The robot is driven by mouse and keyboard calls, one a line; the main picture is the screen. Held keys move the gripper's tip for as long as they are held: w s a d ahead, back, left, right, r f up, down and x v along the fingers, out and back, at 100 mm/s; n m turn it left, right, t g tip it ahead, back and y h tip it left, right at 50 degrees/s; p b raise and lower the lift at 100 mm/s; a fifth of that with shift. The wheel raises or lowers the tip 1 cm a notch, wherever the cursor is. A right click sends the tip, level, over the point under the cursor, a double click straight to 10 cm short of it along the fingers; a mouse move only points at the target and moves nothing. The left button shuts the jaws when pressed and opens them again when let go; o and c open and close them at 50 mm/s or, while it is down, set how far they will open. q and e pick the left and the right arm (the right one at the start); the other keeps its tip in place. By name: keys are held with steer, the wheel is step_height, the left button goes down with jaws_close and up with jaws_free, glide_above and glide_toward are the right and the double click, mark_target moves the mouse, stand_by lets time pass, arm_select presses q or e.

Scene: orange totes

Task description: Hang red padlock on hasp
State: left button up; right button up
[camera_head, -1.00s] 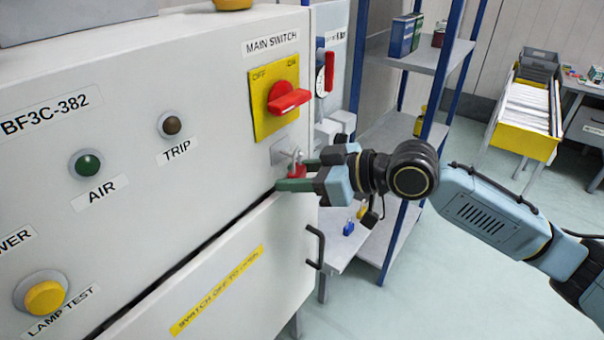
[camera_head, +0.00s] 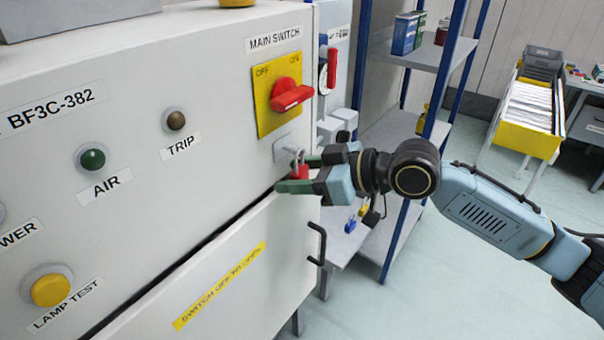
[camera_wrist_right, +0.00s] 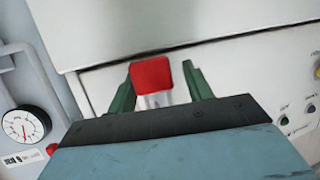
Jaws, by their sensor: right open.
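The red padlock (camera_head: 299,172) is at the hasp (camera_head: 287,147) below the red main switch, with its shackle up at the hasp. Whether the shackle passes through the hasp is too small to tell. My right gripper (camera_head: 296,175) is open, its green fingers on either side of the padlock. In the right wrist view the padlock's red body (camera_wrist_right: 151,74) stands between the two fingers, with gaps beside it. My left gripper is not in view.
The red main switch handle (camera_head: 290,95) sits on a yellow plate above the hasp. A black door handle (camera_head: 317,245) juts out below. A blue padlock (camera_head: 350,225) and a yellow one (camera_head: 364,210) are on the shelf behind. Open floor lies to the right.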

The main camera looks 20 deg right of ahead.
steer(key=shift+w+d+f, duration=0.1)
steer(key=shift+d+f, duration=0.05)
steer(key=shift+f, duration=0.2)
steer(key=shift+d+r, duration=0.1)
steer(key=shift+d, duration=0.25)
steer(key=b+v, duration=0.3)
steer(key=v, duration=0.9)
steer(key=shift+s+r, duration=0.45)
steer(key=shift+r, duration=0.05)
